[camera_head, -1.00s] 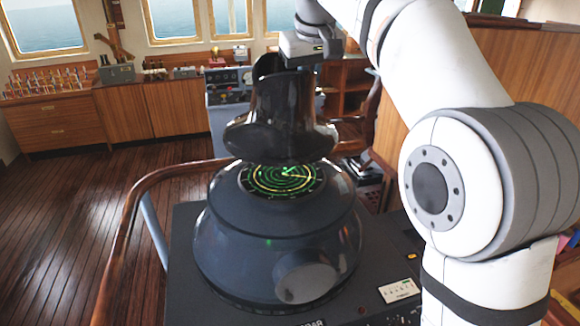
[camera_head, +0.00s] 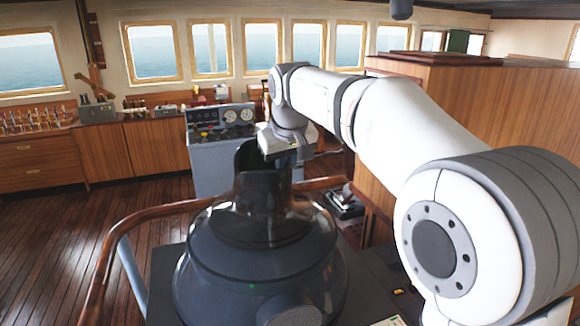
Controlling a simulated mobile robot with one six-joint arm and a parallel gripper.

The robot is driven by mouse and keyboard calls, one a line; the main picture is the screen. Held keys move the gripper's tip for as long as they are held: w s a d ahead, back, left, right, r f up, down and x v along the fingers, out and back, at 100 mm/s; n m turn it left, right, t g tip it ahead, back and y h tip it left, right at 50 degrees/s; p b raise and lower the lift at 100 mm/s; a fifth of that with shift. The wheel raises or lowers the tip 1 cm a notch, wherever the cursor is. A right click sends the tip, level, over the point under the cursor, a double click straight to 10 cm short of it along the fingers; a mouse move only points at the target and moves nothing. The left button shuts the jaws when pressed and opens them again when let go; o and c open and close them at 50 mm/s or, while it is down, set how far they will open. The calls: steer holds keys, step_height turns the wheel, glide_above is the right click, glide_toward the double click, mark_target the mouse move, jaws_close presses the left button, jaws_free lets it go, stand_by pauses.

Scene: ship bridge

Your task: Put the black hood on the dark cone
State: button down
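The black hood (camera_head: 264,200) stands upright on top of the dark cone (camera_head: 250,262), its flared lower edge around the cone's top. The cone's green radar screen is covered by the hood. I cannot tell whether the hood is fully seated. My gripper (camera_head: 284,158) is at the right part of the hood's upper rim and appears shut on it. The fingertips are small and partly hidden by the hood.
A curved wooden handrail (camera_head: 125,235) runs around the cone's console on the left and behind. A grey gauge console (camera_head: 222,150) stands beyond it. A wood-panelled partition (camera_head: 460,105) is on the right. The wooden floor at left is clear.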

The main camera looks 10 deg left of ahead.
steer(key=c, duration=1.5)
jaws_free()
steer(key=shift+f, duration=0.1)
steer(key=b+v, duration=0.1)
steer(key=v, duration=1.1)
steer(key=s+d+f+m, duration=0.3)
steer(key=s+d+f, duration=0.7)
steer(key=s+f, duration=0.2)
steer(key=s+d+f+m+h, duration=0.1)
steer(key=s+d+f+m, duration=0.2)
steer(key=s+d+f, duration=0.8)
step_height(320, 180, down, 3)
steer(key=shift+s+d+f, duration=0.2)
steer(key=shift+s+d, duration=0.1)
steer(key=shift+s, duration=0.05)
step_height(320, 180, down, 7)
steer(key=g+b, duration=0.1)
steer(key=b, duration=0.5)
